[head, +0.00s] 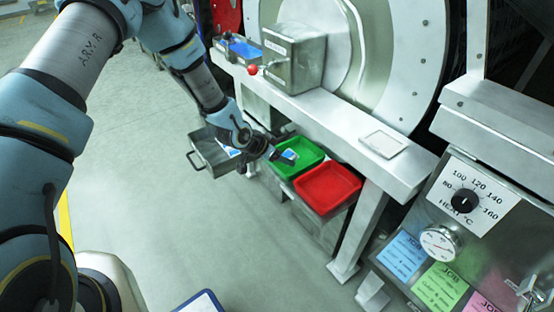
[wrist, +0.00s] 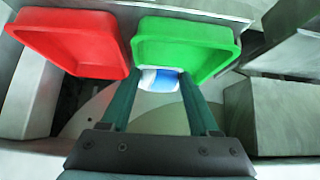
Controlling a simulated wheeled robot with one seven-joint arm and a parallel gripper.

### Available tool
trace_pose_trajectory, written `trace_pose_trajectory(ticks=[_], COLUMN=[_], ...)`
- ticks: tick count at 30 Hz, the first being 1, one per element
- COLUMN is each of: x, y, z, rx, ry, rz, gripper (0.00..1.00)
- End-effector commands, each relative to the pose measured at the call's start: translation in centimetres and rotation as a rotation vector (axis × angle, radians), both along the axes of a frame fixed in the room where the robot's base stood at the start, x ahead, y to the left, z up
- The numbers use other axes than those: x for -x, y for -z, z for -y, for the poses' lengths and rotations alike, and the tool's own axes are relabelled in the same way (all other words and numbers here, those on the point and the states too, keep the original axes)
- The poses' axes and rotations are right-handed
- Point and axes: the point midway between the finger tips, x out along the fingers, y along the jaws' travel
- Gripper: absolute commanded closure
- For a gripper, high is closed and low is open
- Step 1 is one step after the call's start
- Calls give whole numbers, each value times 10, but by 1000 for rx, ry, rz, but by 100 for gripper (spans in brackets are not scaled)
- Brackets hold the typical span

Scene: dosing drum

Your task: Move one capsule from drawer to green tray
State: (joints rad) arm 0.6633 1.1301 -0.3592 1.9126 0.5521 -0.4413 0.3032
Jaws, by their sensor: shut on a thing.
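My gripper (wrist: 160,88) is shut on a blue and white capsule (wrist: 158,79), held between the two fingertips. In the head view the capsule (head: 289,155) appears in front of the left part of the green tray (head: 310,166). In the wrist view the capsule overlaps the near rim of the green tray (wrist: 192,72); its height above the tray is hard to tell. The open grey drawer (head: 203,158) is left of the tray in the head view. Something blue and white (head: 232,152) shows at the drawer, partly hidden by my arm.
A red tray (head: 328,187) stands beside the green tray; it also shows in the wrist view (wrist: 75,40). A pale ledge (head: 350,140) runs above the trays under the large drum. A red ball knob (head: 252,70) is on it. The floor at left is open.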

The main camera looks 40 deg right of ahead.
Motion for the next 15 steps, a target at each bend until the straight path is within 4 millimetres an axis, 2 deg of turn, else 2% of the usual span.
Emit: trace_pose_trajectory(ticks=[11,12,15], x=[0,0,0], y=[3,3,3], z=[3,3,3], rx=[0,0,0], ry=[0,0,0], rz=[0,0,0], gripper=[49,35,24])
